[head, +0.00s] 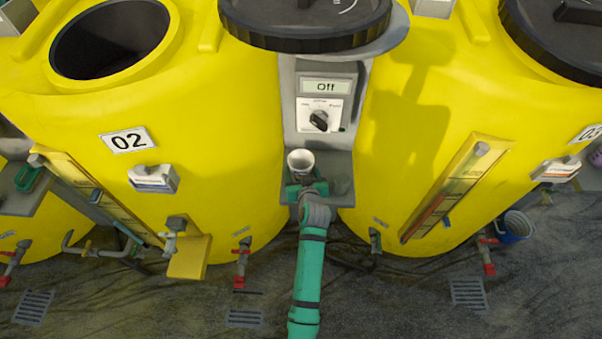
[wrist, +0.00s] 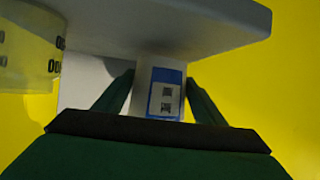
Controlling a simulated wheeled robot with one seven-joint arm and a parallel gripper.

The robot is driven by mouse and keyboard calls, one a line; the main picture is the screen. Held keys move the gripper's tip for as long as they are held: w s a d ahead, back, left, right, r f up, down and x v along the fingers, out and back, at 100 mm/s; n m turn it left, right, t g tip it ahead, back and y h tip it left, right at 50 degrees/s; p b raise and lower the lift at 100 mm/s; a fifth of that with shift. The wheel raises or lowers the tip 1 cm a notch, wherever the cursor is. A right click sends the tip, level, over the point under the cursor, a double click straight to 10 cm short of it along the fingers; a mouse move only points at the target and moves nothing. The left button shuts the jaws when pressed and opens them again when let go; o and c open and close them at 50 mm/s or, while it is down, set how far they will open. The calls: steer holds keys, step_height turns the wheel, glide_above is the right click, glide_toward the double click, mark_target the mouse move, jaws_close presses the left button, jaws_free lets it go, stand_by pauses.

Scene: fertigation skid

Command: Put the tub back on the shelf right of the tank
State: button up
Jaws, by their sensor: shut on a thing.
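The white tub (head: 301,160) shows its open round rim in the head view, at the grey shelf (head: 341,172) below the control panel. This shelf is just right of the yellow tank marked 02 (head: 215,125). My gripper (head: 308,188) is shut on the tub from the front. In the wrist view the tub (wrist: 166,92), with a blue and white label, sits between my two fingers (wrist: 163,98). One end of it meets the grey slab of the shelf (wrist: 190,25) in the picture. I cannot tell whether the tub rests on the shelf or is held just clear of it.
A control panel reading Off (head: 320,100) stands above the shelf. Another yellow tank (head: 420,110) closes in on the right. A pale strip with numerals (wrist: 28,45) is at the left in the wrist view. Red-handled valves (head: 242,262) and floor grates lie lower down.

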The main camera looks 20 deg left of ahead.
steer(key=shift+f, duration=0.7)
steer(key=shift+f, duration=0.2)
steer(key=o, duration=1.4)
steer(key=shift+r, duration=0.1)
